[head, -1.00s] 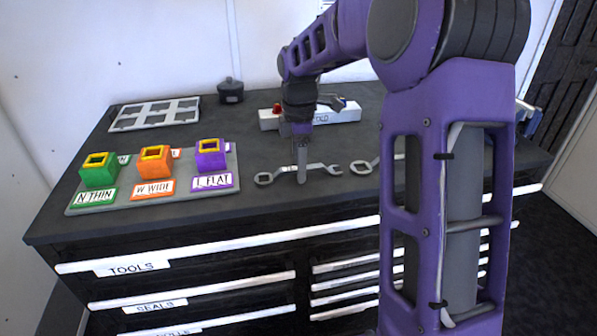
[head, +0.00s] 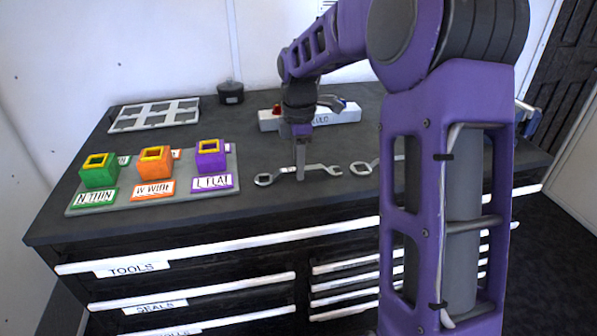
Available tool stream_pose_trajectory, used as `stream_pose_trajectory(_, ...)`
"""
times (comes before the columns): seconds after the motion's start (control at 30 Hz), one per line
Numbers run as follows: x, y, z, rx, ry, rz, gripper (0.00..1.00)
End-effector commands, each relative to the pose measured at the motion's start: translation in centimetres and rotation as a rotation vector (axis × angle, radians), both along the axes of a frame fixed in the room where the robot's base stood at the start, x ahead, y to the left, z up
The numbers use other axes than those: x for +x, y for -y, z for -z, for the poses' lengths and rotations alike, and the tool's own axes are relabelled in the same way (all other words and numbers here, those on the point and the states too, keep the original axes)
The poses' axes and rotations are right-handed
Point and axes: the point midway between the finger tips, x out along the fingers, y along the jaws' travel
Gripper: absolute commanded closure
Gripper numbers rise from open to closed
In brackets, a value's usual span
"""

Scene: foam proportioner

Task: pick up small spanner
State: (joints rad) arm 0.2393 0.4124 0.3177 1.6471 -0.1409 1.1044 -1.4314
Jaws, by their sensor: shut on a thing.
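A grey metal spanner (head: 280,175) lies on the dark worktop near its front edge, or just off it; I cannot tell which. It has a ring at its left end and an open jaw at its right end. My gripper (head: 300,174) points down over the middle of this spanner, shut on its handle. The finger hides a little of the handle. A second spanner (head: 362,168) lies to the right, partly hidden behind my arm. Their full sizes cannot be compared here.
A grey board (head: 235,160) with green, orange and purple labelled blocks stands to the left. A white block (head: 345,115) with coloured parts is behind my gripper. A pale tray (head: 155,113) and a black pot (head: 230,92) stand at the back.

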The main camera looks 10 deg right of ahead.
Motion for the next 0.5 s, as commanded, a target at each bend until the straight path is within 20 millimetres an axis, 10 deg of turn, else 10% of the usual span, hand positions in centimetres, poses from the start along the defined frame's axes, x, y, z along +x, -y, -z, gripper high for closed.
stream_pose_trajectory(0.5,0.1,0.0,-7.2,0.000,0.004,-0.001,1.00)
